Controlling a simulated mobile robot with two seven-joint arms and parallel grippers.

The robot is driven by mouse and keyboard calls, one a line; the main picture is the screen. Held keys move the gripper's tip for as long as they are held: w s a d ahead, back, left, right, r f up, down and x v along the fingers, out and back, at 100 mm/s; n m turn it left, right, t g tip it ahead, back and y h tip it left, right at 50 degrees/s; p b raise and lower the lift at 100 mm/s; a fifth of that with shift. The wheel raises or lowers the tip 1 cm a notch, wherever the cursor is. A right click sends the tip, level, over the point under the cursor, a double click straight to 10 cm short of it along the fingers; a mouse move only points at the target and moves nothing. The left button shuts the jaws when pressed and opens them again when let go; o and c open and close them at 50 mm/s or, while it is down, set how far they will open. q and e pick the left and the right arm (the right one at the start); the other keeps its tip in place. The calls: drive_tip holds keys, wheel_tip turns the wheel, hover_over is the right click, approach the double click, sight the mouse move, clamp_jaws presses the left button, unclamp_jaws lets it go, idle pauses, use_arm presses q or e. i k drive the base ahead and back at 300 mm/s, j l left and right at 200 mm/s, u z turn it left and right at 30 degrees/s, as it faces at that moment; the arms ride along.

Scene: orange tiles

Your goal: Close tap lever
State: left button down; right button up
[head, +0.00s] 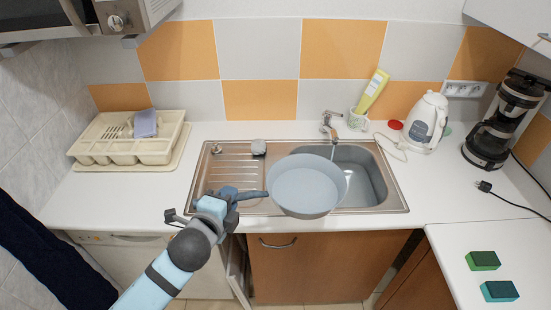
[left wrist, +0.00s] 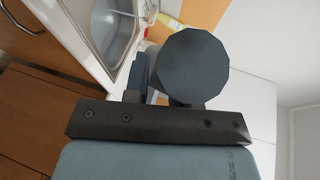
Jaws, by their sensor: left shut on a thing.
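The metal tap (head: 331,119) stands at the back edge of the sink (head: 380,180). Its lever is too small to make out clearly, and a thin line below the spout looks like running water. A grey-blue pan (head: 306,187) is held over the sink's front, covering part of the basin. My left gripper (head: 236,194) is shut on the pan's handle (head: 254,195), left of the pan and well apart from the tap. In the left wrist view, a round dark blue form (left wrist: 194,80), apparently the handle's end, hides much beyond it. My right gripper is not in view.
A cup (head: 357,120) with a yellow bottle (head: 373,91) stands close right of the tap. A dish rack (head: 127,155) is at left. Sponges (head: 483,260) lie on the front right counter.

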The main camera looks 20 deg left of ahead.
sight(329, 112)
drive_tip(key=i+l+u, duration=0.3)
drive_tip(key=u, duration=0.2)
drive_tip(key=i+l+u, duration=0.2)
drive_tip(key=l+u, duration=0.3)
drive_tip(key=j, duration=0.1)
